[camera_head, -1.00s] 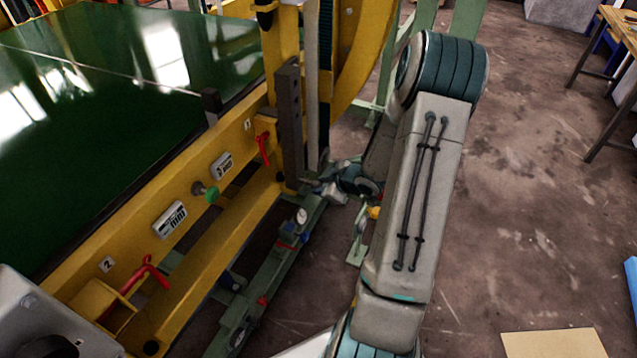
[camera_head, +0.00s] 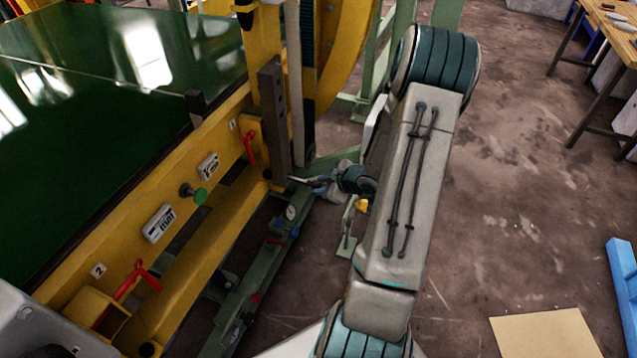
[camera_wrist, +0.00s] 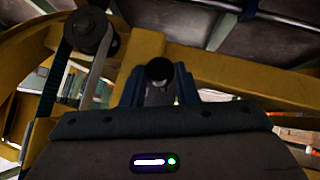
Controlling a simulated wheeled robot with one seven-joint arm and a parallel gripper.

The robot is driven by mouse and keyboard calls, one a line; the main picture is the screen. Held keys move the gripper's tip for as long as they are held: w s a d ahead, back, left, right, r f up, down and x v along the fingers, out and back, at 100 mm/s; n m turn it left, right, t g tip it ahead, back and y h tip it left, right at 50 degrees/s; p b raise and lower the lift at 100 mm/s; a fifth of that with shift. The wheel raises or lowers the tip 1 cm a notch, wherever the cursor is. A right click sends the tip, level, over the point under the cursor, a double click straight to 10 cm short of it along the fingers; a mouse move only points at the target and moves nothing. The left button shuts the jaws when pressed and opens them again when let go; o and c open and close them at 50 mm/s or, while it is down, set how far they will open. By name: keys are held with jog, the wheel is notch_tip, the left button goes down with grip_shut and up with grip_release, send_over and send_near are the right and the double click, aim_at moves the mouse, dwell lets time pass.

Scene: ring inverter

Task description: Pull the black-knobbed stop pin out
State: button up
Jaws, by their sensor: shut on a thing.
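The black knob (camera_wrist: 159,70) of the stop pin shows end-on in the wrist view, between the two fingers of my gripper (camera_wrist: 158,82). My gripper is shut on it. In the head view, my gripper (camera_head: 318,189) is just right of the foot of the dark upright bar (camera_head: 273,120) on the yellow frame. A thin light rod (camera_head: 300,180), which looks like the pin's shaft, runs from my gripper left towards that bar. I cannot tell whether its tip is clear of the frame. The knob itself is hidden in the head view.
A workbench (camera_head: 607,35) stands at the far right. The floor right of my arm is mostly clear.

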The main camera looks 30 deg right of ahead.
jog(key=shift+s+d+p, duration=0.4)
jog(key=shift+s+d, duration=0.25)
jog(key=shift+s, duration=0.2)
jog(key=shift+s+d+p, duration=0.35)
jog(key=shift+s+d, duration=0.25)
jog(key=shift+s, duration=0.2)
